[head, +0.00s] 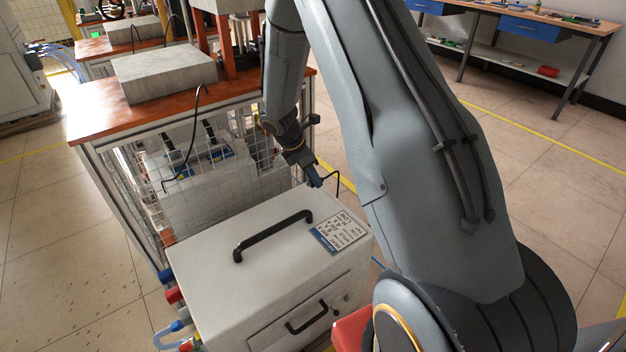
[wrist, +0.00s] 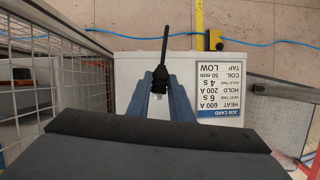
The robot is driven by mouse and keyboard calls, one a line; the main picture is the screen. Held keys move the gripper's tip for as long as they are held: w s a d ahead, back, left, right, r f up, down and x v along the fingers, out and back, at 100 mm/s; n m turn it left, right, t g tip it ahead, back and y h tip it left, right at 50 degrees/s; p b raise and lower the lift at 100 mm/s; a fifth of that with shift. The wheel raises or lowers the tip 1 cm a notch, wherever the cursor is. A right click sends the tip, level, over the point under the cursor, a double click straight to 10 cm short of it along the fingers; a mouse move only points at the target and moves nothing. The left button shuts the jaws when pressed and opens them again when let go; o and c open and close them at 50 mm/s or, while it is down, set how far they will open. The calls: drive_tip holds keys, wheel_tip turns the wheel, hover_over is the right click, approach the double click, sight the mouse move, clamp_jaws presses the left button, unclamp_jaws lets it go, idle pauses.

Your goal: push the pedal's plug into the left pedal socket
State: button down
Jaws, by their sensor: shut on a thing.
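My gripper (head: 315,181) is above the far edge of the white heater cabinet (head: 205,262), pointing down. In the wrist view its two blue fingers (wrist: 160,88) are shut on a black plug (wrist: 160,78). A black cable (wrist: 165,38) runs from the plug toward the top of that view; it also shows as a loop beside the gripper in the head view (head: 338,182). The plug looks apart from the cabinet top, but its height is hard to judge. I cannot make out the left pedal socket in either view.
A job card (wrist: 220,88) lies on the cabinet top, near a black handle (head: 272,235). A wire mesh guard (head: 235,165) under an orange-topped bench (head: 90,125) stands close on the left. A yellow and black object (wrist: 213,40) and a blue cable (wrist: 262,43) are on the floor beyond.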

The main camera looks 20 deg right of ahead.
drive_tip(key=shift+n+t, duration=0.3)
drive_tip(key=shift+n, duration=0.5)
drive_tip(key=f+b, duration=0.2)
drive_tip(key=w+f+b, duration=0.1)
drive_tip(key=f+b, duration=0.3)
drive_tip(key=shift+w+d+f+b, duration=0.25)
drive_tip(key=shift+d+f+b, duration=0.1)
drive_tip(key=shift+d+b, duration=0.05)
drive_tip(key=c, duration=1.5)
unclamp_jaws()
